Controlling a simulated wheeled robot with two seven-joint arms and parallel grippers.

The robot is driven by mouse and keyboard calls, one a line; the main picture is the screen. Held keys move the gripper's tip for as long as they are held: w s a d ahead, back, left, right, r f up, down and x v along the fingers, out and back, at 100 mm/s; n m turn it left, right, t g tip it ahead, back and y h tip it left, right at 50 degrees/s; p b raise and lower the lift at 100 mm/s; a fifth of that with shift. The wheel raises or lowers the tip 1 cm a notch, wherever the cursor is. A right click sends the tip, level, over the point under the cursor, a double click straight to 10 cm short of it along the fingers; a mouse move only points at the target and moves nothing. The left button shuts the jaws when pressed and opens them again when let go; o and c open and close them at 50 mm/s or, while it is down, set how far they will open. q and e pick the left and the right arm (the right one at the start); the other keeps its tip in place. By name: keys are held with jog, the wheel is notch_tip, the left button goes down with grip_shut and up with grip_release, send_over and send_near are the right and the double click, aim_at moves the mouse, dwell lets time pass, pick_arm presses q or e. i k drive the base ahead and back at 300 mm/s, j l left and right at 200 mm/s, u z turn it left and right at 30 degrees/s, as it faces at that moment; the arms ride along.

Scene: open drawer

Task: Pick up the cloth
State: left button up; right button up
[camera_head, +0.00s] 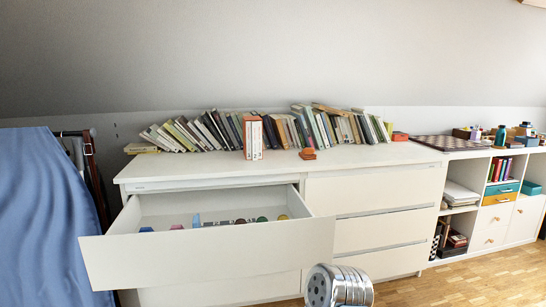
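A large blue cloth (40,215) hangs in folds at the left edge, in front of a dark rack (92,170). Its lower and left parts run out of the picture. The top drawer (205,258) of the left column of a white dresser is pulled open. Inside it are several small coloured items, among them a blue one (196,221) and a green one (262,219). They lie partly behind the drawer front, and I cannot make out a cloth among them.
The white dresser top (225,172) carries a row of leaning books (195,132), upright orange-and-white books (253,137) and a small orange item (308,154). A lower shelf unit (490,200) stands at right. Wooden floor (470,283) is clear at lower right.

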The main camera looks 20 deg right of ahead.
aim_at(308, 154)
jog(key=l+u, duration=1.2)
jog(key=j, duration=0.1)
